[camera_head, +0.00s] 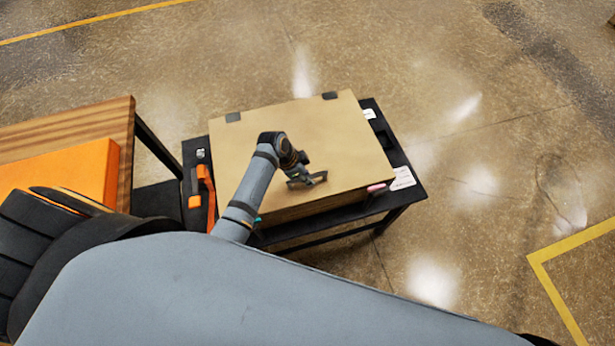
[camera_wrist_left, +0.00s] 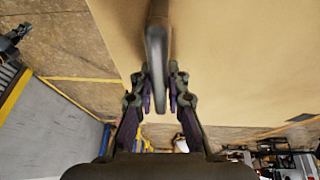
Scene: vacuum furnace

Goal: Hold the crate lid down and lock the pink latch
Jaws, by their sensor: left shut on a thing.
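The wooden crate, its tan lid (camera_head: 330,125) lying flat and looking closed, stands on a black cart. My left gripper (camera_head: 301,173) is over the lid, near its front middle. In the left wrist view, my left gripper (camera_wrist_left: 159,88) has its fingers on both sides of a dark bar handle (camera_wrist_left: 157,50) on the lid and is shut on it. The pink latch (camera_head: 376,187) shows at the crate's front edge, near the right corner, right of my gripper and apart from it. Its exact position is too small to tell. A teal bit (camera_head: 258,219) shows beside my left forearm. My right gripper is out of view.
The black cart (camera_head: 412,190) carries white labels and an orange-handled thing (camera_head: 207,185) left of the crate. A wooden table (camera_head: 100,118) with an orange box (camera_head: 65,172) stands at the left. The floor right of the cart is open.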

